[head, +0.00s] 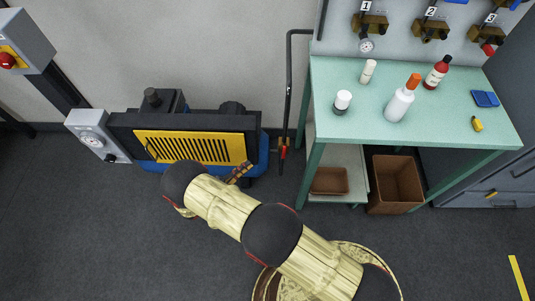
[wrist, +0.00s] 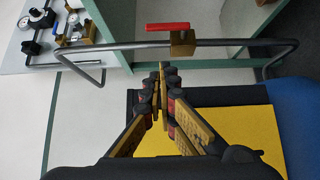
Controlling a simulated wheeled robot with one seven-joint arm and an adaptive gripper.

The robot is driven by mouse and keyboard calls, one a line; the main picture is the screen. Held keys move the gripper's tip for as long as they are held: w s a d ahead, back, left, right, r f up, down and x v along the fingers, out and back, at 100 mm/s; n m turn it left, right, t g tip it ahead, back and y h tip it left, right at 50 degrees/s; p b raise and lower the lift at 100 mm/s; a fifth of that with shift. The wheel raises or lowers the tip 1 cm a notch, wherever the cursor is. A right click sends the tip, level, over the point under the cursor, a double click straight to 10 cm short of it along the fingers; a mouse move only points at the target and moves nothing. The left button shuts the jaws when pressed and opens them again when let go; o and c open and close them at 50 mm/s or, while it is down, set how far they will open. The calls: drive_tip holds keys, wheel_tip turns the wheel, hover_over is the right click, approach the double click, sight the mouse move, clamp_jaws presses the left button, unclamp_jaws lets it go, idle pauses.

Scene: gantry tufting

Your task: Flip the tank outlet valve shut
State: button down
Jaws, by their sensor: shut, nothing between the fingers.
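The tank outlet valve is a brass body (wrist: 182,43) with a red lever (wrist: 168,26) on a grey pipe (wrist: 120,46). The lever lies parallel to the pipe. In the head view the small red lever (head: 283,153) shows low on the dark vertical pipe (head: 289,90), between the compressor and the bench. My gripper (wrist: 161,68) is shut and empty, its tips pointing toward the valve with a gap between. In the head view my gripper (head: 242,172) is in front of the compressor's yellow grille, left of the valve.
The compressor, with its yellow grille (head: 195,147) and blue tank (head: 264,152), is close to my gripper. A green bench (head: 420,137) with bottles stands right of the pipe. Brown bins (head: 395,183) sit beneath it. Numbered valves (head: 370,24) are on the wall panel. The floor in front is clear.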

sight(284, 150)
drive_tip(key=s+d+b+x, duration=0.2)
drive_tip(key=x, duration=1)
drive_tip(key=shift+w+d, duration=0.25)
drive_tip(key=shift+d+r+m, duration=0.1)
drive_tip(key=shift+r+m, duration=0.05)
drive_tip(key=shift+m, duration=0.15)
